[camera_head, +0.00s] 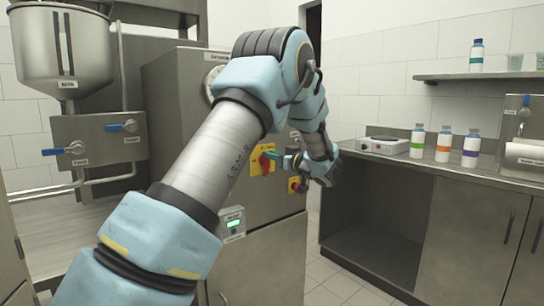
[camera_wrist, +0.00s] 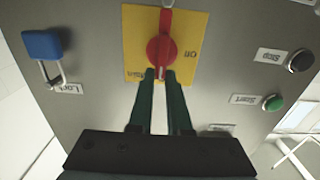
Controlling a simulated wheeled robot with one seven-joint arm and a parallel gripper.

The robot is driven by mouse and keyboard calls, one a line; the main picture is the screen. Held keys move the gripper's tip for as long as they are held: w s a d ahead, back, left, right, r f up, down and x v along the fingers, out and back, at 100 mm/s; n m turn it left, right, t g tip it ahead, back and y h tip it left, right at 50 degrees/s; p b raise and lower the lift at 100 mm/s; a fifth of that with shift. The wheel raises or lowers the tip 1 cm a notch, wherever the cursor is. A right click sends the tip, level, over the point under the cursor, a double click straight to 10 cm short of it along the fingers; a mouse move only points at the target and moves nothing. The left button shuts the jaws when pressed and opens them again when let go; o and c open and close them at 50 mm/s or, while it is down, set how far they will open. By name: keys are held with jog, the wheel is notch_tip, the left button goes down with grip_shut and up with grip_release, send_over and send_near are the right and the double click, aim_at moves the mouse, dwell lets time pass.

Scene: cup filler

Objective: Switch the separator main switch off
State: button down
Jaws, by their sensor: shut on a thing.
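The separator main switch is a red rotary handle on a yellow plate (camera_wrist: 190,25). In the wrist view the red handle (camera_wrist: 160,48) runs straight up and down the picture. The plate carries upside-down lettering, with "Off" at its right. My gripper (camera_wrist: 160,73) has its two green fingers on either side of the handle's lower end and is shut on it. In the head view the red handle (camera_head: 265,163) and yellow plate (camera_head: 257,168) show on the cabinet front, with my gripper (camera_head: 274,156) reaching them from the right.
A blue padlock (camera_wrist: 42,44) hangs left of the plate in the wrist view. A black stop button (camera_wrist: 300,60) and green start button (camera_wrist: 273,103) are at the right. In the head view, bottles (camera_head: 443,144) and a hot plate (camera_head: 384,146) stand on the right counter.

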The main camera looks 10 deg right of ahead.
aim_at(266, 164)
dwell(0.6)
jog(key=n+b, duration=0.3)
jog(key=a+f+n+b, duration=0.1)
jog(key=n+b, duration=0.2)
jog(key=b, duration=0.1)
jog(key=n+b, duration=0.3)
jog(key=shift+s+a+f+b, duration=0.2)
jog(key=shift+s+a+b, duration=0.15)
jog(key=shift+s+b, duration=0.05)
jog(key=n+b, duration=0.3)
jog(key=b, duration=0.1)
jog(key=f+n+b, duration=0.1)
jog(key=n+b, duration=0.1)
jog(key=b, duration=0.1)
jog(key=shift+s+a+n, duration=0.15)
jog(key=shift+a+n, duration=0.1)
jog(key=shift+n, duration=0.05)
jog(key=n+b, duration=0.3)
jog(key=shift+f+b, duration=0.15)
jog(key=shift+b, duration=0.25)
jog(key=shift+n, duration=0.3)
jog(key=c, duration=0.9)
grip_release()
jog(key=shift+o, duration=0.2)
